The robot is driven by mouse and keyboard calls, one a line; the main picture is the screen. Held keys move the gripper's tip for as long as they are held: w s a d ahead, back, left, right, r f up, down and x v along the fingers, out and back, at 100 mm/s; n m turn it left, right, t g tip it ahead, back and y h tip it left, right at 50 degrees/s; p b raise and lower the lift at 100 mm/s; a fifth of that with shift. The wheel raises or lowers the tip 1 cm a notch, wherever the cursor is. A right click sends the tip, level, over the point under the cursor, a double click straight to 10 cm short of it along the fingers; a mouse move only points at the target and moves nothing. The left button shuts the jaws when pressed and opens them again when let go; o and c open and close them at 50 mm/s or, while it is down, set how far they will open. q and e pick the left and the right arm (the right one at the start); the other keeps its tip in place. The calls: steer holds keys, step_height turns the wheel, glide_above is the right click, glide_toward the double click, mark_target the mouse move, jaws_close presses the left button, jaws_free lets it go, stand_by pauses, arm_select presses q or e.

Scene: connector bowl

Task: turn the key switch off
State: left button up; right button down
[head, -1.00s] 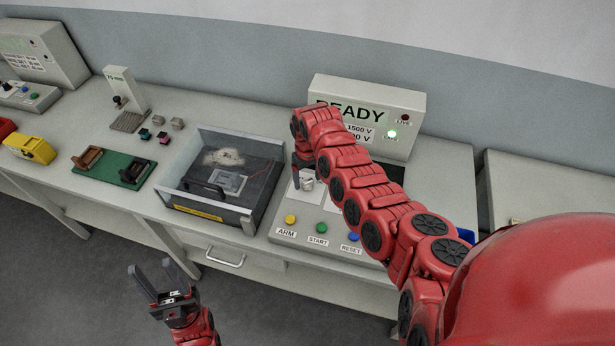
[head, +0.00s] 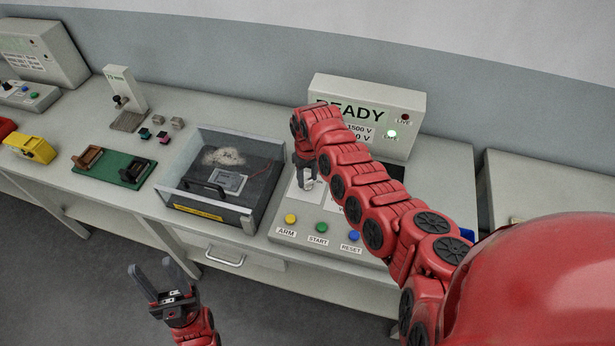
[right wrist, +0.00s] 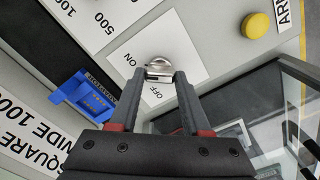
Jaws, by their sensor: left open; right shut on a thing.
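The key switch (right wrist: 158,66) is a silver knob on a white plate marked ON and OFF in the right wrist view. My right gripper (right wrist: 160,77) is shut on it, with one finger on each side. In the head view the key switch (head: 307,184) shows below my right gripper (head: 305,172) on the sloped control panel; my arm hides part of the panel. I cannot tell which mark the knob points to. My left gripper (head: 161,279) is open and empty in front of the bench.
The display box (head: 410,115) reads READY, with a lit green lamp (head: 391,134) and a dark red LIVE lamp. Yellow ARM (head: 291,219), green START (head: 322,227) and blue RESET (head: 354,236) buttons line the panel front. A clear-lidded test box (head: 222,180) stands left of the panel.

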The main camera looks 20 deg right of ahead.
steer(key=n, duration=0.3)
steer(key=n+b, duration=0.1)
steer(key=n, duration=0.2)
steer(key=shift+d, duration=0.1)
steer(key=n+b, duration=0.3)
steer(key=n, duration=0.3)
steer(key=shift+f+b, duration=0.15)
steer(key=shift+b, duration=0.25)
steer(key=n+b, duration=0.1)
steer(key=n, duration=0.1)
steer(key=shift+n, duration=0.3)
steer(key=shift+n+b, duration=0.55)
steer(key=shift+n, duration=0.45)
steer(key=shift+r, duration=0.2)
steer(key=shift+c, duration=1.8)
jaws_free()
